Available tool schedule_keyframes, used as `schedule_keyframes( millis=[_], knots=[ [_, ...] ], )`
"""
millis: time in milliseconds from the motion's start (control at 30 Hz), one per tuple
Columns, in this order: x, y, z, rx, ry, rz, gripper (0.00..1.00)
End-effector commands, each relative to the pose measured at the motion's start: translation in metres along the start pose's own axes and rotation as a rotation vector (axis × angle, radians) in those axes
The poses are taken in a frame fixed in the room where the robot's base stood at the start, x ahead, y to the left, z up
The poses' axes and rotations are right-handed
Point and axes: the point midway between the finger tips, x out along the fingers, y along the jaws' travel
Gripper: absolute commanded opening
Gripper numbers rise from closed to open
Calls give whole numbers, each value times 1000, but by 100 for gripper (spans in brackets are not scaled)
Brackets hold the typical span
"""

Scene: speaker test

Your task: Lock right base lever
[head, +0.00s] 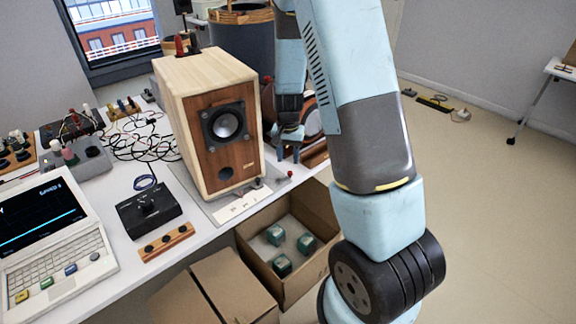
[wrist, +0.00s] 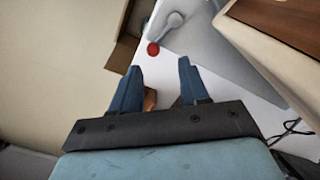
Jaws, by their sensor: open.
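The wooden speaker (head: 212,120) stands upright on a grey base plate (head: 208,208) at the table's edge. The right base lever (head: 289,174) shows as a small red knob at the plate's right side. In the wrist view its grey arm (wrist: 168,24) runs from the base plate (wrist: 208,45) to the red knob (wrist: 153,49). My gripper (head: 289,155) is open, right of the speaker and close to the knob. In the wrist view the knob lies just beyond and between the fingertips (wrist: 159,65). I cannot tell whether a finger touches it.
An open cardboard box (head: 265,262) with several green blocks is below the table's front edge. Another speaker (head: 313,122) lies behind my gripper. A laptop (head: 50,235), a black control box (head: 148,210) and cables (head: 140,140) are at left. The floor at right is mostly clear.

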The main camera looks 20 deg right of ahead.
Motion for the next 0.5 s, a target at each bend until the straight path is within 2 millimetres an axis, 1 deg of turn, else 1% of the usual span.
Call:
schedule_keyframes(
  millis=[33, 200, 400, 500],
  knots=[
    [-11, -1, -1, 0, 3, -2, 45],
    [-41, -1, 0, -1, 2, -2, 45],
    [-67, 0, 1, -1, -1, 0, 45],
    [-74, 0, 1, -1, -3, 1, 45]
  ],
)
